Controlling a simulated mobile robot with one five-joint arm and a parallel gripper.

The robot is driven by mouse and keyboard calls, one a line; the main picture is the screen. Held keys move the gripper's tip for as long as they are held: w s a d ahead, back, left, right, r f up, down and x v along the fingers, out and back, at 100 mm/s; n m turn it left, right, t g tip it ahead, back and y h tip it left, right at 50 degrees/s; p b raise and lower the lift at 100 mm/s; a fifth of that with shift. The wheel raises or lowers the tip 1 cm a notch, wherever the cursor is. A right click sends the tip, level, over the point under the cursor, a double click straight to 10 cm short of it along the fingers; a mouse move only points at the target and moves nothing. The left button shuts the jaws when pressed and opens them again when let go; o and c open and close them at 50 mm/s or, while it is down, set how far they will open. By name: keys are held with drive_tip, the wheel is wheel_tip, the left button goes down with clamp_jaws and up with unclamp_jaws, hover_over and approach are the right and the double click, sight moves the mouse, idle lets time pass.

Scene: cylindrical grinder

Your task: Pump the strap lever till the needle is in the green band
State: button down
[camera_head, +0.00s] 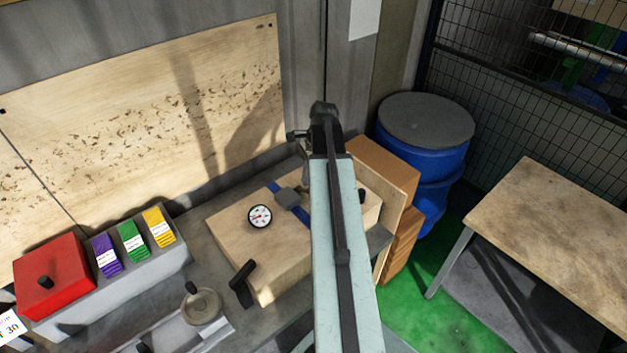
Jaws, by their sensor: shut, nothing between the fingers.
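A round white gauge (260,216) with a dark rim sits on a pale wooden crate (236,239). Its needle and green band are too small to read. A blue strap (301,214) runs over the crate through a grey ratchet block (287,198). A black lever (242,285) stands at the crate's front left corner; I cannot tell whether it is the strap lever. My gripper (306,165) is mostly hidden behind my pale arm, near the crate's back edge. The little that shows is shut and empty, apart from the gauge and the black lever.
A red box (55,277) and a grey holder (160,262) with purple, green and yellow packs stand at left. A round dial with a knob (201,305) is in front. A cardboard box (385,167), blue drum (425,143) and wooden table (555,225) are at right.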

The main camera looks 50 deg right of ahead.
drive_tip(key=s+d+m, duration=0.1)
drive_tip(key=s+d+r+m, duration=0.1)
drive_tip(key=d, duration=0.1)
drive_tip(key=d+r+m, duration=0.1)
drive_tip(key=shift+s+d+p, duration=0.35)
drive_tip(key=shift+s+d, duration=0.05)
